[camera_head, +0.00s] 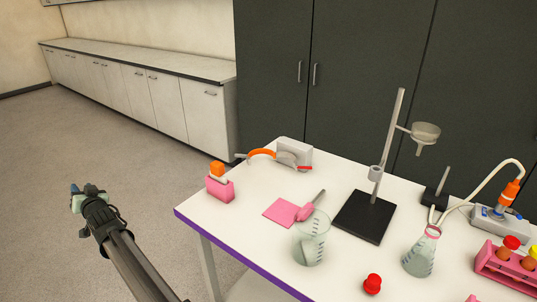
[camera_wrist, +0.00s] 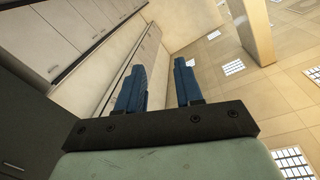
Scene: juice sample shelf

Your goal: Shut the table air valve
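My gripper (camera_head: 75,189) is in the air left of the table in the head view, well apart from everything on it. In the wrist view my gripper (camera_wrist: 160,78) has its two blue fingers apart with nothing between them. I cannot tell for sure which fitting is the air valve. A grey unit (camera_head: 487,216) at the right table edge carries an orange fitting (camera_head: 510,192) with a pale hose and small blue parts. A pale block (camera_head: 294,152) with an orange band and a red part stands at the back left corner. No valve shows in the wrist view.
The white table (camera_head: 236,226) holds a pink-and-orange bottle (camera_head: 220,189), a beaker (camera_head: 310,246), a black-based stand (camera_head: 364,217), a flask (camera_head: 420,256), a red-topped item (camera_head: 372,284) and a pink rack (camera_head: 505,267). Dark cabinets (camera_head: 370,70) rise behind. The floor to the left is clear.

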